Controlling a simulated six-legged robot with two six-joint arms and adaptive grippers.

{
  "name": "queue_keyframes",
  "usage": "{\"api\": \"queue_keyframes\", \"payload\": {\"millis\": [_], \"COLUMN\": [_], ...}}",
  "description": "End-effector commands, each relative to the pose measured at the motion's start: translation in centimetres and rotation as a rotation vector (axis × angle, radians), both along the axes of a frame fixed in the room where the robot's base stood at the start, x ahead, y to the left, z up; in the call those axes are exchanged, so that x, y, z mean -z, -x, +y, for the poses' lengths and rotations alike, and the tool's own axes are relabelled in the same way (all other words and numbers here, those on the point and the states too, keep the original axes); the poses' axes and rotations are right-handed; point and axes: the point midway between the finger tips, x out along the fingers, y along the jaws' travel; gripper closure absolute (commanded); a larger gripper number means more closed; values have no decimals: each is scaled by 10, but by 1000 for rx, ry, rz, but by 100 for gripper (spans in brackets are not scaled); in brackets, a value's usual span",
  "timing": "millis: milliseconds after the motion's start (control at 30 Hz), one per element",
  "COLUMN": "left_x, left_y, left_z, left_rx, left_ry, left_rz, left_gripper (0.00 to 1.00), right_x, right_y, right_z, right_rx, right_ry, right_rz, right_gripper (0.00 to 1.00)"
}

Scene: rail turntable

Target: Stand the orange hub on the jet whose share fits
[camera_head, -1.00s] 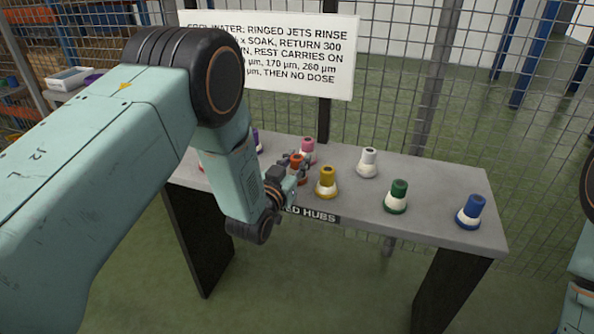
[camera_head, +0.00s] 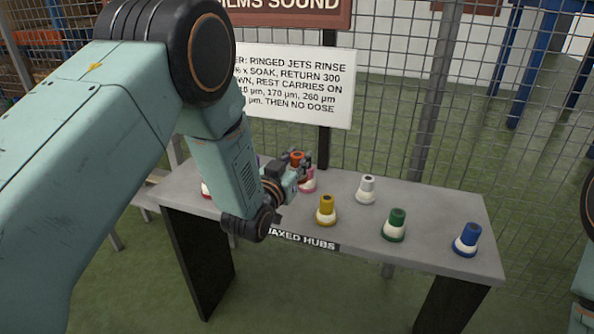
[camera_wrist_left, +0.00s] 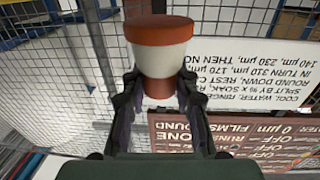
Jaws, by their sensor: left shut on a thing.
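The orange hub (camera_head: 297,158) is in my left gripper (camera_head: 296,171), held above the grey table beside the pink hub (camera_head: 308,183). In the left wrist view the hub (camera_wrist_left: 160,60) shows an orange end, a white band and a reddish-brown part between the fingers of the gripper (camera_wrist_left: 158,92). Table contact is not visible there. A white sign (camera_head: 295,85) behind the table carries text about ringed jets, soak and µm figures, partly covered by my left arm. No jet shows in these frames. My right gripper is outside the views.
The table (camera_head: 430,230), labelled "WAXED HUBS", also holds yellow (camera_head: 326,210), white (camera_head: 366,189), green (camera_head: 394,224) and blue (camera_head: 467,239) hubs. A mesh fence (camera_head: 400,120) stands behind. A brown board (camera_head: 290,8) hangs above the sign.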

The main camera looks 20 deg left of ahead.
Motion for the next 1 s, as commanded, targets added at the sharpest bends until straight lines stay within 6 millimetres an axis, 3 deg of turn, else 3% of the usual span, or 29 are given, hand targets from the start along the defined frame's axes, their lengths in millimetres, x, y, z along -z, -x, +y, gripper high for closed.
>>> {"api": "queue_keyframes", "payload": {"millis": [167, 300, 467, 700, 833, 1000], "left_x": [-25, -34, -13, 26, 43, 53], "left_y": [1, 22, 77, 171, 190, 197], "left_z": [2, 13, 14, 3, -3, -11], "left_rx": [-9, -67, -127, -151, -135, -113], "left_ry": [1, -2, -7, -8, -2, -1], "left_rz": [-5, 2, 10, 10, 4, 0], "left_gripper": [100, 100, 100, 100, 100, 100], "right_x": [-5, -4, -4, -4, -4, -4], "right_y": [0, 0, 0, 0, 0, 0], "right_z": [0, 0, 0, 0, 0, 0], "right_rx": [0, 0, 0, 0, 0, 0], "right_ry": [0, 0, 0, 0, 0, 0], "right_rz": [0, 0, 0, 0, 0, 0], "right_gripper": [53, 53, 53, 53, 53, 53]}}
